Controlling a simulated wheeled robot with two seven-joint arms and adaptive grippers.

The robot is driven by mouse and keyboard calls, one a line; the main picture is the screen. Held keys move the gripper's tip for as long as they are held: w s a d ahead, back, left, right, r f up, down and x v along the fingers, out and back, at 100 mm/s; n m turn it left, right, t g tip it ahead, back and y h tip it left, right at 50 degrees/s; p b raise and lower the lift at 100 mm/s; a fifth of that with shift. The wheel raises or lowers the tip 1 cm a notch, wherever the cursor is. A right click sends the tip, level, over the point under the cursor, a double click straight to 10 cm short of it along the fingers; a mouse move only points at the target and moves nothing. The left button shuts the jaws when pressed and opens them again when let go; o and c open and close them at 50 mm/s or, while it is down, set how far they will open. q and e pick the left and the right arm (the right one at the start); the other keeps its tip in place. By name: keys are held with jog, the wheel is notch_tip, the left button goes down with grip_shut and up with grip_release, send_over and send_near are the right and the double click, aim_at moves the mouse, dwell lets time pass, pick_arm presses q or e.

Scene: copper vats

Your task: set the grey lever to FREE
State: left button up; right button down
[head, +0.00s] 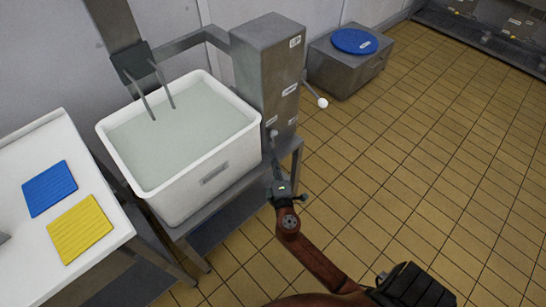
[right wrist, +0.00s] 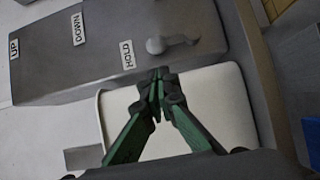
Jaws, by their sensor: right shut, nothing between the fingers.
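A short grey lever with a round grey knob (head: 273,133) sits low on the grey column (head: 268,70) beside the tub. In the right wrist view the grey lever (right wrist: 156,45) lies next to a HOLD label (right wrist: 128,55). I cannot read a FREE label in either view. My right gripper (head: 273,165) is just below the lever, pointing up at it. In the right wrist view its green fingers (right wrist: 159,78) are closed together, empty, with the tips close to the knob; contact cannot be told. My left gripper is not in view.
A white tub of liquid (head: 210,172) stands left of the column. Another lever with a white ball (head: 322,103) sticks out on the column's right. DOWN (right wrist: 79,28) and UP (right wrist: 14,48) labels show. A white table (head: 35,150) holds blue and yellow boards. Tiled floor is clear at right.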

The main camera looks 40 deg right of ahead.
aim_at(274, 137)
jog(key=b+x, duration=0.1)
jog(key=x, duration=0.6)
jog(key=shift+w+d+f, duration=0.1)
jog(key=shift+w+d, duration=0.15)
jog(key=shift+w, duration=0.1)
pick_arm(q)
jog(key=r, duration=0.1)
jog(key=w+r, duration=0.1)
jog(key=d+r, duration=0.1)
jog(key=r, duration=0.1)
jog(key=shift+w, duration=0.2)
